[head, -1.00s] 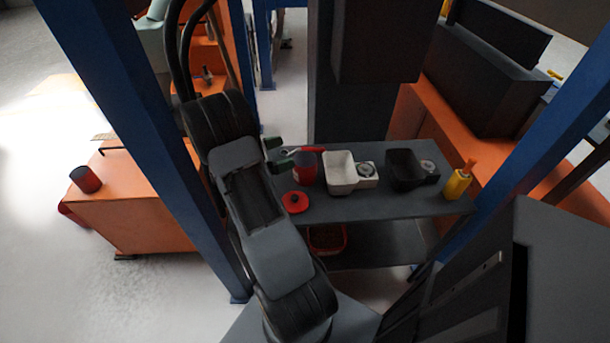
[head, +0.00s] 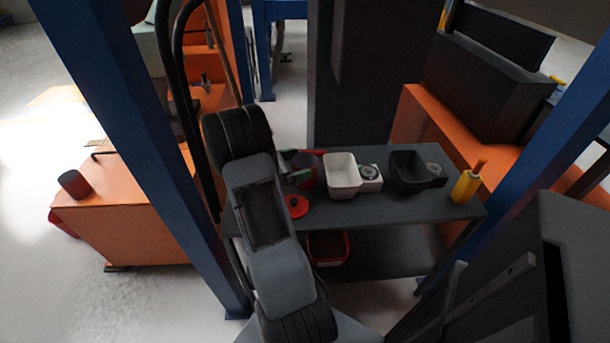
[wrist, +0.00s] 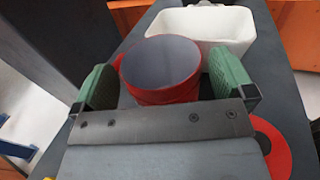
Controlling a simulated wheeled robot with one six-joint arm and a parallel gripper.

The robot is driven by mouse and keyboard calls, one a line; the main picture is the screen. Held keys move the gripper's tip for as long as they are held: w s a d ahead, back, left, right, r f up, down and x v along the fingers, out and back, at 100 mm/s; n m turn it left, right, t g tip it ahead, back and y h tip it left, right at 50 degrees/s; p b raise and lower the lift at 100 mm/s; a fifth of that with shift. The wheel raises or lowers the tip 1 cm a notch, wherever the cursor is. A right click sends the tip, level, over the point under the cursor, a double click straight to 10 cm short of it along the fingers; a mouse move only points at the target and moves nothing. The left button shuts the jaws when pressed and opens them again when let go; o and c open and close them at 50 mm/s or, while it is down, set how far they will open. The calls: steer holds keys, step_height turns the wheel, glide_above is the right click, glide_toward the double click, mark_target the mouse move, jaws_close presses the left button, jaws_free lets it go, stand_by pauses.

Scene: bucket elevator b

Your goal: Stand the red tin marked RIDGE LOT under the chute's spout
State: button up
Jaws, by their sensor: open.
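A red tin (head: 308,172) stands upright on the dark grey bench, partly behind my arm. A gap shows on the right; I cannot tell whether the left pad touches. In the head view my gripper (head: 299,168) is at the tin. No lettering is readable. A second dark red tin (head: 74,184) stands on the orange cabinet at left. I cannot make out the chute's spout.
On the bench (head: 400,208), a white tub (head: 341,178), a black tub (head: 408,175) and a yellow bottle (head: 465,186) stand right of the tin. A red lid-like disc (head: 297,206) lies in front. A red bin (head: 328,248) sits on the lower shelf. Blue posts flank the bench.

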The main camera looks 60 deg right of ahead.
steer(key=shift+x, duration=1.1)
steer(key=shift+c, duration=0.3)
steer(key=c, duration=0.8)
